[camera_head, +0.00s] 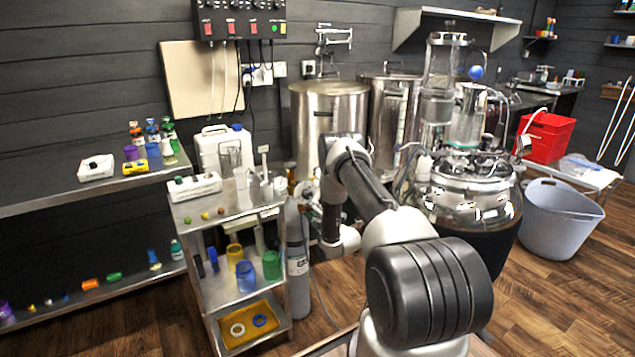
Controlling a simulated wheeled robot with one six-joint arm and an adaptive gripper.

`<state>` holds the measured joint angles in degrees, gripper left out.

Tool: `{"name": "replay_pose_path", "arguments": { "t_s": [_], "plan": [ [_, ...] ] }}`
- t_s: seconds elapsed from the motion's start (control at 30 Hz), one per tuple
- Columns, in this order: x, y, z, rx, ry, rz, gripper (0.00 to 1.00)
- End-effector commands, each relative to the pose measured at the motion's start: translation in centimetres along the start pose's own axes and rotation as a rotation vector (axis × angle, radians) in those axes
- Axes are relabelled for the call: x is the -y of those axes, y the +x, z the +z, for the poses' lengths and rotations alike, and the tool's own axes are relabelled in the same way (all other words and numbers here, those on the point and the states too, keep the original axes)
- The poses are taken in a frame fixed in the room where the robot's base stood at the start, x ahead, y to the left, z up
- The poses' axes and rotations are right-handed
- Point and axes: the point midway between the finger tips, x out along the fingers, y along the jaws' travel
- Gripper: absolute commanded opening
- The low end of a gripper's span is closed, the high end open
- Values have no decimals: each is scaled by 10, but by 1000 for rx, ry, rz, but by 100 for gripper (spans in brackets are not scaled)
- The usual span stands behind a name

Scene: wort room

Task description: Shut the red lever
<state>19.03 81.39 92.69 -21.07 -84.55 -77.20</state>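I cannot make out a red lever in this view. My arm reaches away from the camera through the middle of the picture, towards the steel tanks. My gripper cannot be made out; the arm's far end is small and partly hidden by its own links. The first steel tank (330,110) and the second steel tank (391,88) stand against the back wall. My arm hides the lower part of the first tank and the floor in front of it.
A steel cart (222,294) with small items and a grey gas cylinder (298,262) stand left of my arm. A round glass-and-metal vessel (462,205) is close on the right. A black control box (240,18) with red switches hangs above. Wooden floor (560,290) is clear at right.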

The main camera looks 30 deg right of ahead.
Motion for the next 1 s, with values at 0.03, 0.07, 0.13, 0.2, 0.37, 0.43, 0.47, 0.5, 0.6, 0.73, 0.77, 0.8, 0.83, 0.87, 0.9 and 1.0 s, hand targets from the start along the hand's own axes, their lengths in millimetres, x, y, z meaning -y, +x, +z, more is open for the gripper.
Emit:
{"name": "replay_pose_path", "arguments": {
  "t_s": [0.03, 0.07, 0.13, 0.2, 0.37, 0.43, 0.47, 0.5, 0.6, 0.73, 0.77, 0.8, 0.83, 0.87, 0.9, 1.0],
  "plan": [
    [3, 0, 0, 0, 67, 0, 35],
    [4, 0, 0, 0, 116, 0, 35],
    [8, 0, -1, 0, 230, -1, 35],
    [12, 0, -2, 0, 346, -2, 35],
    [19, 0, -6, 0, 608, -2, 35],
    [22, 0, -9, -1, 724, -2, 35],
    [23, 0, -10, -1, 773, -3, 35],
    [25, 0, -12, 0, 839, -3, 35],
    [28, 0, -15, 1, 1004, -3, 35],
    [30, -14, -17, 5, 1135, -2, 35],
    [30, -21, -17, 5, 1134, -3, 35],
    [29, -30, -17, 5, 1133, -3, 35],
    [29, -36, -17, 4, 1132, -3, 35],
    [29, -43, -17, 4, 1131, -3, 35],
    [29, -52, -17, 5, 1131, -2, 35],
    [30, -74, -17, 5, 1131, -4, 35]
  ]
}}
